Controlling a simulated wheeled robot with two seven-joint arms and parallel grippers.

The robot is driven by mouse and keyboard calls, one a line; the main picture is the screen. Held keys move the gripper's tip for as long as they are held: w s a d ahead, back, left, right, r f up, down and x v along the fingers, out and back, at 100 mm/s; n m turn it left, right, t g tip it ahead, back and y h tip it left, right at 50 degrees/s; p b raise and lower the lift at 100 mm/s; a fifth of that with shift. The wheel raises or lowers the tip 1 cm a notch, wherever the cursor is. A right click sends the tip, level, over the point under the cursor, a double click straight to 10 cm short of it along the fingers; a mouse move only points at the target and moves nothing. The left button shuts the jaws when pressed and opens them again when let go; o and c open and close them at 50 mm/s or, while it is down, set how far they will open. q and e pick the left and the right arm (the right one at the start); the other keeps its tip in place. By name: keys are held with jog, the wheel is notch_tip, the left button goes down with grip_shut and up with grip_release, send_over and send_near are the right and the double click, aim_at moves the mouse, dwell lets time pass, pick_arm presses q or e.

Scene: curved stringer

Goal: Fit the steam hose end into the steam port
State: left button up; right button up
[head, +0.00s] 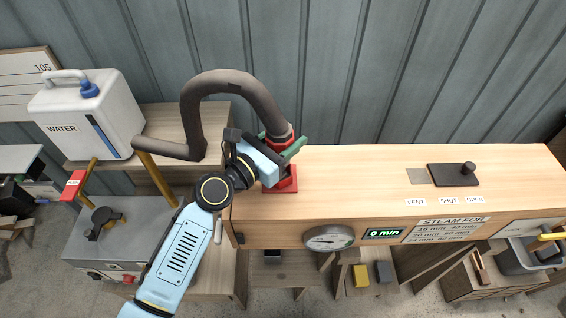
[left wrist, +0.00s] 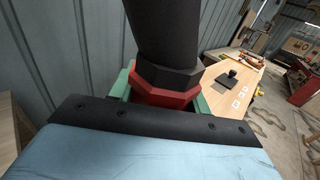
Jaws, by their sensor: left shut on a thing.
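The steam hose (head: 233,78) is a thick brown-grey tube that arches up from the left. Its end has a dark collar and a red cuff (head: 278,136). My left gripper (head: 285,155) is shut around the hose end, its green fingers on either side. The red steam port (head: 288,184) is on the left end of the wooden steam box top, directly below the hose end. Whether the end sits inside the port is hidden by the gripper. In the left wrist view the hose (left wrist: 168,40) rises upright from the red cuff (left wrist: 165,97) between green fingers. My right gripper is not in view.
The wooden steam box (head: 370,170) has a dark vent slide plate (head: 455,175) on top and a dial gauge (head: 329,238) in front. A white water container (head: 88,115) stands on a shelf at left. The middle of the box top is clear.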

pick_arm(q)
jog(key=shift+f+b, duration=1.5)
jog(key=shift+f, duration=1.5)
jog(key=shift+f, duration=0.1)
jog(key=shift+f, duration=0.15)
jog(key=o, duration=1.1)
jog(key=shift+c, duration=0.2)
